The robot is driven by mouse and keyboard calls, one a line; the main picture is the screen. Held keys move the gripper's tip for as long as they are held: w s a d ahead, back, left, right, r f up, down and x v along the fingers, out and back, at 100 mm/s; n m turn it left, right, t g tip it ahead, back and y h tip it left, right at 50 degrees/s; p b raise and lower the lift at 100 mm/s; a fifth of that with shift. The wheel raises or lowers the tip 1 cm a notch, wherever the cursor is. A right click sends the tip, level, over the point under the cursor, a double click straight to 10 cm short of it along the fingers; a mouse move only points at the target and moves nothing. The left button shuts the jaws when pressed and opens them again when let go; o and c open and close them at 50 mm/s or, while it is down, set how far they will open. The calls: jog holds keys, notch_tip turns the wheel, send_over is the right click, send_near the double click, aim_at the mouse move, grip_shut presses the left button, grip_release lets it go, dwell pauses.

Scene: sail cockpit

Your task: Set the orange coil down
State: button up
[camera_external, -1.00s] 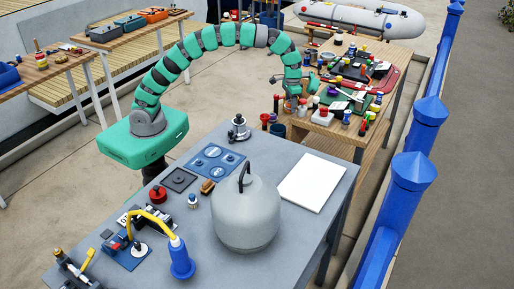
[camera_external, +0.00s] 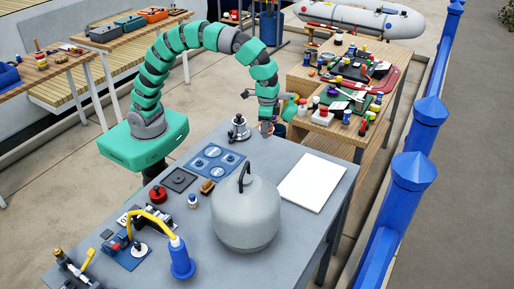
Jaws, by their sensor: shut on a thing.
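My gripper (camera_external: 267,124) hangs pointing down at the end of my green and grey arm. It is beyond the far edge of the grey table (camera_external: 320,182), to the right of a small silver fitting with a dark knob (camera_external: 239,130). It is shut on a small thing. The held thing is too small and too covered to make out its shape or colour. I cannot pick out an orange coil for sure anywhere in this view.
A large grey dome with a handle (camera_external: 245,215) stands mid-table. A white sheet (camera_external: 312,183) lies to its right, and a blue panel with round marks (camera_external: 213,160) to its left. A crowded wooden bench (camera_external: 338,138) stands behind. Blue posts (camera_external: 413,185) line the right side.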

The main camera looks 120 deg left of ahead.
notch_tip(320, 180, down, 9)
jog(key=shift+r+b, duration=0.1)
jog(key=shift+b, duration=0.45)
jog(key=o, duration=1)
jog(key=shift+o, duration=0.2)
notch_tip(320, 180, up, 12)
jog(key=shift+f+p, duration=0.1)
jog(key=shift+p, duration=0.6)
notch_tip(320, 180, up, 12)
jog(key=d+m+t, duration=0.1)
jog(key=d+t, duration=0.2)
jog(key=t, duration=0.1)
notch_tip(320, 180, up, 22)
jog(key=m+t, duration=0.2)
jog(key=t, duration=0.6)
send_over(266, 152)
jog(key=s+d, duration=0.6)
jog(key=d, duration=0.1)
jog(key=s+d+r+m+t, duration=0.1)
jog(key=s+r+t, duration=0.2)
jog(key=s+r, duration=0.3)
notch_tip(266, 152, up, 3)
jog(key=shift+s+d+r, duration=0.1)
jog(key=shift+s+d, duration=0.15)
jog(key=shift+d, duration=0.05)
